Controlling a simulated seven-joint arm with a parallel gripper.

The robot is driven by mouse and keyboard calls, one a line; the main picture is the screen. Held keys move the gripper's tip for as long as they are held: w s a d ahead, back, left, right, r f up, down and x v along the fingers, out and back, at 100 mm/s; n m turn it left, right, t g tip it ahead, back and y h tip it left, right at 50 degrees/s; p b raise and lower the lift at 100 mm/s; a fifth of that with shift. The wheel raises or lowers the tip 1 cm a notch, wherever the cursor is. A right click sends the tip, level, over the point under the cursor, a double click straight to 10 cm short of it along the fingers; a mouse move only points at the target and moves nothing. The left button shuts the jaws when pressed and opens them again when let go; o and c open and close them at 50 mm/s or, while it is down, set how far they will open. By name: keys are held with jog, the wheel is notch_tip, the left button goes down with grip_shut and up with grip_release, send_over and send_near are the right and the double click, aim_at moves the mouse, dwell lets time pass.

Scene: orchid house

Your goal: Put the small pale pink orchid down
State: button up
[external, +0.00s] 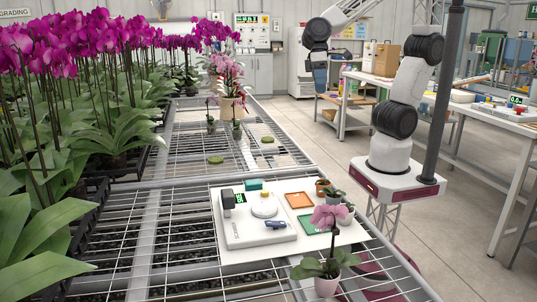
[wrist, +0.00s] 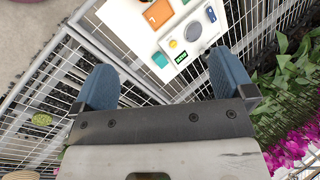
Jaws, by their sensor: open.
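A small orchid with pale pink flowers (external: 331,216) stands upright in a pale pot (external: 327,286) at the front edge of the mesh bench, by the near corner of the white board. Two smaller plants with thin stems, one on the left (external: 211,124) and one on the right (external: 237,130), stand farther back. My gripper (external: 319,86) is raised beyond the bench's right side, far from the front orchid. In the wrist view my gripper (wrist: 160,66) is open, with nothing between its blue fingers. The front orchid does not show there.
The white board (external: 345,240) bears a scale (external: 255,230), an orange tray (external: 299,200), a green tray (external: 318,224), a teal block (external: 254,184) and small potted plants. Tall magenta orchids (external: 90,50) crowd the left. A larger potted pink orchid (external: 230,72) stands behind. Mesh between is mostly clear.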

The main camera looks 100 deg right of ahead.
jog(key=s+d+r+n+t+h, duration=0.2)
jog(key=s+d+n+h, duration=0.2)
jog(key=s+d, duration=1)
jog(key=shift+s+d+h, duration=0.25)
jog(key=shift+d+h, duration=0.55)
jog(key=shift+d, duration=0.25)
jog(key=shift+c, duration=1.1)
jog(key=shift+w, duration=0.1)
